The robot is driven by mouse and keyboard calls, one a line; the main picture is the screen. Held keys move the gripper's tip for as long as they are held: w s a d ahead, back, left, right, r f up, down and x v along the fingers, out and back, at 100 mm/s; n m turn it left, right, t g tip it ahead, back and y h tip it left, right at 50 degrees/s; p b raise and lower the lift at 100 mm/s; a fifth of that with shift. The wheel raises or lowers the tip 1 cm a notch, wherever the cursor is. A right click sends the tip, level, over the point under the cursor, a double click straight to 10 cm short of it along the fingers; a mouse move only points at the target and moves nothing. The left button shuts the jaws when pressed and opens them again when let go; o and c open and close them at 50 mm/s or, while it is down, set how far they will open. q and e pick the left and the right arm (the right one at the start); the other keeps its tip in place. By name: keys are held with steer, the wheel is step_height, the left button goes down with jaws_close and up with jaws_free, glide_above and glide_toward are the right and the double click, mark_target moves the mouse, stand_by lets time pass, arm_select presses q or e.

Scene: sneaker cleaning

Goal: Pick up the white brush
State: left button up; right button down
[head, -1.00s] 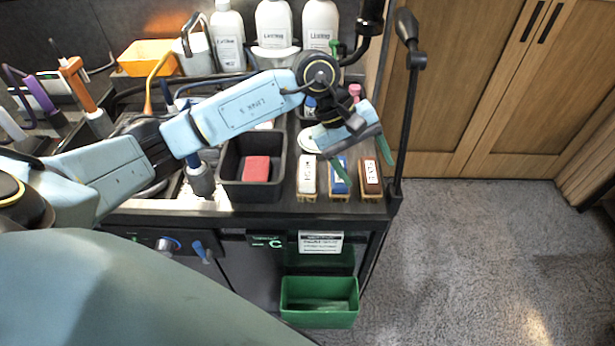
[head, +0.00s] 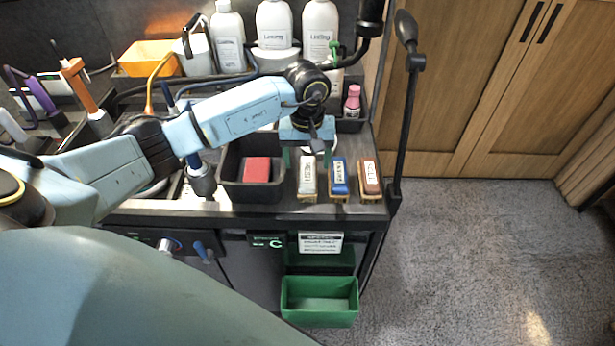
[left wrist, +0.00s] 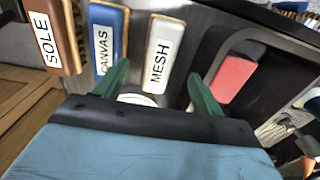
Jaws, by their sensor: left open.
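The white brush (head: 307,177), labelled MESH, lies on the front of the dark counter, left of the blue and brown brushes. In the left wrist view the white brush (left wrist: 160,58) shows between and beyond the two green fingertips. My left gripper (head: 307,157) is open and empty, just behind the white brush, and its fingers (left wrist: 158,77) are spread wider than the brush. I cannot tell how high the fingertips are above the counter. My right gripper is out of view.
The blue CANVAS brush (head: 339,177) and brown SOLE brush (head: 370,178) lie close to the right. A black bin (head: 237,192) with a red block (head: 257,169) stands close on the left. A black post (head: 403,130) rises at the counter's right end. Bottles (head: 273,25) stand behind.

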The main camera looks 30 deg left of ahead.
mark_target(307, 171)
arm_select(q)
step_height(307, 171, down, 5)
steer(key=shift+r+p, duration=0.1)
steer(key=shift+p, duration=0.25)
steer(key=c, duration=1.1)
steer(key=shift+r+b, duration=0.45)
steer(key=shift+r, duration=4.55)
